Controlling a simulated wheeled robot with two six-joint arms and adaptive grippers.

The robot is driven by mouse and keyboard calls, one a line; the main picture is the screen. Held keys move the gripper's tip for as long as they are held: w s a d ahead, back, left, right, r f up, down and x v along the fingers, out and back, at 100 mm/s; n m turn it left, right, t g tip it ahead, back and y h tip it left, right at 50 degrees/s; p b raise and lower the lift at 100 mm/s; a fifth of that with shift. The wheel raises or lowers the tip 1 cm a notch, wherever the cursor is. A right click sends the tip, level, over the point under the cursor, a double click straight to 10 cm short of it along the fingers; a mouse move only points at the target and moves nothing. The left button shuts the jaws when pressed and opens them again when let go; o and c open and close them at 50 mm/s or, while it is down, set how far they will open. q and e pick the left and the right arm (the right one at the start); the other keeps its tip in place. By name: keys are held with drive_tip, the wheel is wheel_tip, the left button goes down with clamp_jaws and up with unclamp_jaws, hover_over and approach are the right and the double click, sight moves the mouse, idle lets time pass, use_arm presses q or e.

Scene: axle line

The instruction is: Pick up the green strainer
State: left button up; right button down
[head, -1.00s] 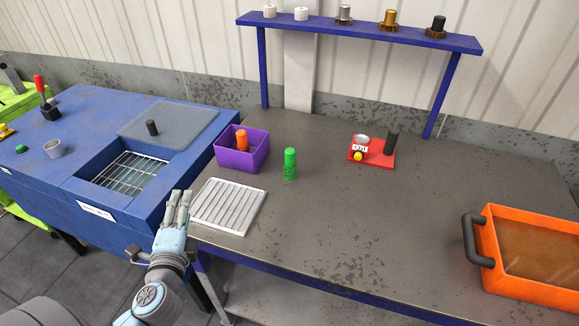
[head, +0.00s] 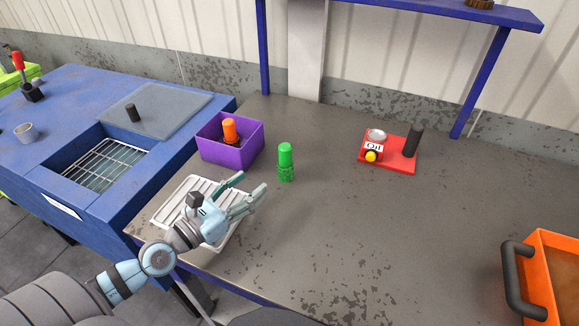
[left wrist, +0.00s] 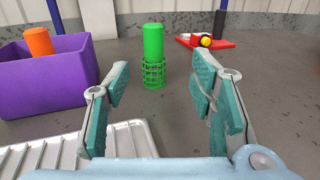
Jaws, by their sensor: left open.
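The green strainer (head: 286,160) stands upright on the grey table, a solid cylinder above a cage-like lower part. It also shows in the left wrist view (left wrist: 153,56), ahead of the fingers and between them in the picture. My left gripper (head: 252,188) is open and empty, over the white ribbed tray (head: 160,221), a short way left of and nearer than the strainer. Its fingers (left wrist: 160,92) point toward the strainer and do not touch it. My right gripper is in neither view.
A purple bin (head: 218,150) with an orange-topped item (head: 230,130) stands left of the strainer. A red base (head: 399,155) with a black post is to the right. An orange tub (head: 556,272) sits at far right. The table between is clear.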

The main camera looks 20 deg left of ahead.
use_arm(q)
drive_tip(key=shift+w+f, duration=0.25)
drive_tip(key=shift+f, duration=0.15)
drive_tip(key=p, duration=0.1)
approach(281, 159)
drive_tip(key=w, duration=0.1)
drive_tip(key=w+d, duration=0.1)
drive_tip(key=w, duration=0.1)
drive_tip(key=shift+w+d+r, duration=0.1)
drive_tip(key=shift+d+r, duration=0.25)
drive_tip(key=shift+d, duration=0.05)
drive_tip(key=x, duration=0.5)
drive_tip(key=a+f+b+x, duration=0.1)
drive_tip(key=x, duration=0.2)
drive_tip(key=shift+w+d, duration=0.15)
drive_tip(key=shift+w, duration=0.2)
drive_tip(key=shift+s+r, duration=0.1)
clamp_jaws()
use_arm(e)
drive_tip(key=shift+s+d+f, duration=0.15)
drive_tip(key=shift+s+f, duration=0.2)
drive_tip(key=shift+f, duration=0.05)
use_arm(q)
drive_tip(key=shift+r, duration=0.1)
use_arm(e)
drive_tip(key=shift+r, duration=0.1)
